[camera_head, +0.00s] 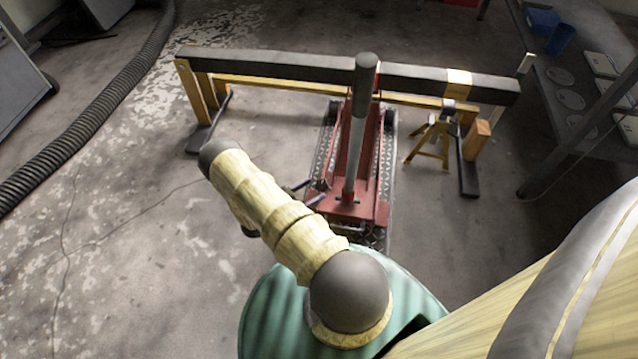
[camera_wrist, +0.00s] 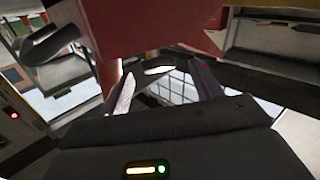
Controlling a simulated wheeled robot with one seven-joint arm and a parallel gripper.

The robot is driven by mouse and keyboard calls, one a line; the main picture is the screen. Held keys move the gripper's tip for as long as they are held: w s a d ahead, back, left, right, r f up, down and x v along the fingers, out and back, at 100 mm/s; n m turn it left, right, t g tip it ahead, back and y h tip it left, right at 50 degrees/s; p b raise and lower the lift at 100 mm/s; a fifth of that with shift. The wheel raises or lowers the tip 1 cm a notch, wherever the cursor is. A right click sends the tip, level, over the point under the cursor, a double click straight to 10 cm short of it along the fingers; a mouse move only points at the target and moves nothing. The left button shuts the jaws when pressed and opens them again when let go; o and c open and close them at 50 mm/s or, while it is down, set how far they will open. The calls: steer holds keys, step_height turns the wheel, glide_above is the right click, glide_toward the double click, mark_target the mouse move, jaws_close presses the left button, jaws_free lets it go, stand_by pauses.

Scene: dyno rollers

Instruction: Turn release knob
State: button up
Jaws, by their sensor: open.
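A red floor jack (camera_head: 357,206) stands on a dark treaded plate, with its long grey handle (camera_head: 356,140) upright. No release knob can be made out for certain. In the wrist view a red part (camera_wrist: 165,32) fills the top, just ahead of my gripper (camera_wrist: 166,90). My gripper's two fingers are apart, with nothing seen between them. A dark rounded bar (camera_wrist: 50,42) is to their left; I cannot tell what it is. In the head view my cream arm reaches toward the jack's left side and mostly hides the gripper.
A long black beam (camera_head: 270,66) on a yellow frame crosses behind the jack. A small yellow stand (camera_head: 432,140) is to the jack's right. A ribbed hose (camera_head: 95,115) runs along the left, and a dark shelf (camera_head: 560,105) is at right. The floor at left is open.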

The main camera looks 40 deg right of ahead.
steer(key=a+p, duration=0.3)
steer(key=a, duration=0.9)
steer(key=shift+w+a, duration=0.3)
steer(key=shift+a, duration=0.1)
steer(key=shift+r, duration=0.15)
